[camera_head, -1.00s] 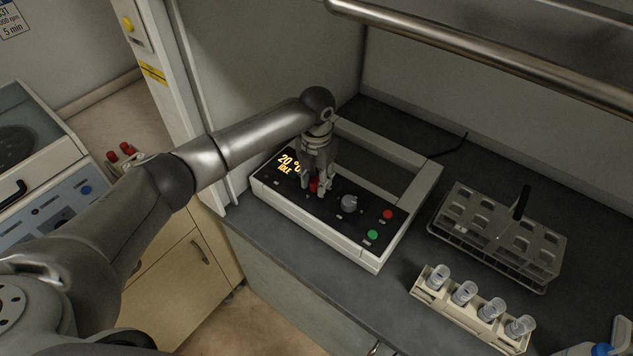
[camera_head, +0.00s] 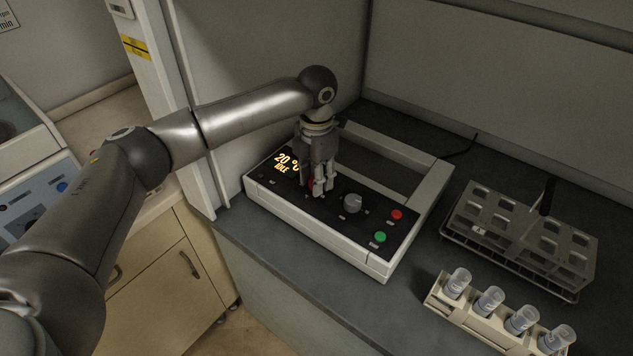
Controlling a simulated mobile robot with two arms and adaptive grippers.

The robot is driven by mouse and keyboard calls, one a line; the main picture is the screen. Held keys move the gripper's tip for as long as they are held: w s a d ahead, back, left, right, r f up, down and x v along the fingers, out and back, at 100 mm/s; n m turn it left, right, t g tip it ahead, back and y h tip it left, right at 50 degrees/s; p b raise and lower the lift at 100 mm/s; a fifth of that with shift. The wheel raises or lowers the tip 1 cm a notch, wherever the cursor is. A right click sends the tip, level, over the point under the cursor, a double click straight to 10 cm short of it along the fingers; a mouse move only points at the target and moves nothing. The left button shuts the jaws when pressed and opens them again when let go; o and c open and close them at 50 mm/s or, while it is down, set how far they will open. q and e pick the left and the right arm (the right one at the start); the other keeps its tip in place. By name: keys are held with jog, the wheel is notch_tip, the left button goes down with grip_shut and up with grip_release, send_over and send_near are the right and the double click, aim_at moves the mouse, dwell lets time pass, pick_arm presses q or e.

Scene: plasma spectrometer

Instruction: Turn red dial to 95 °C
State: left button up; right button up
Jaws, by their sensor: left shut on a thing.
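The heating device (camera_head: 330,247) is a white box with a black front panel, standing on the dark bench. Its display (camera_head: 286,163) reads 20 °C and IDLE in orange. The red dial (camera_head: 312,184) sits right of the display and is mostly hidden by my left gripper (camera_head: 317,190). The gripper points down from above, with its fingers shut around the dial. A grey knob (camera_head: 352,203) is to the right of it on the panel. My right gripper is not in view.
A red button (camera_head: 397,215) and a green button (camera_head: 380,237) are at the panel's right. A metal rack (camera_head: 520,238) and a pale holder with several capped vials (camera_head: 470,322) stand on the bench (camera_head: 330,292) to the right. A wall rises close on the left.

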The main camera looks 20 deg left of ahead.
pick_arm(q)
jog(key=shift+w+r, duration=0.1)
jog(key=shift+r, duration=0.05)
jog(key=o, duration=1.1)
jog(key=shift+c, duration=0.2)
notch_tip(320, 180, up, 12)
